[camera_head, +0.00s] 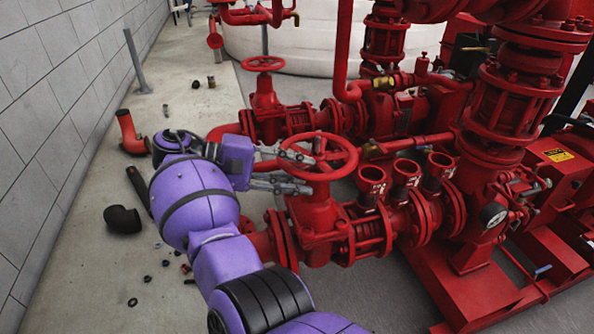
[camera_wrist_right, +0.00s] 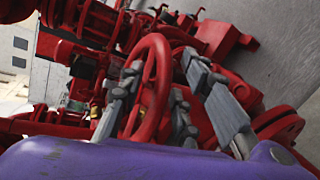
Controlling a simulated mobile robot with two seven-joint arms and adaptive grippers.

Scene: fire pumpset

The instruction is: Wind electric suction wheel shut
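A red handwheel (camera_head: 350,160) tops the near red gate valve (camera_head: 318,220) in the middle of the head view. My right gripper (camera_head: 305,171) is at the wheel's left side, its two grey fingers spread apart. In the right wrist view the wheel's rim (camera_wrist_right: 153,88) passes between the fingers of my right gripper (camera_wrist_right: 165,68). The gripper looks open around the rim; firm contact on both sides does not show. A second, similar red handwheel (camera_head: 263,64) stands farther back on another valve. No label tells which is the electric suction wheel. My left gripper is out of view.
A block wall (camera_head: 55,90) runs along the left. Loose fittings, including a black elbow (camera_head: 122,219) and a red elbow (camera_head: 130,133), lie on the floor between.

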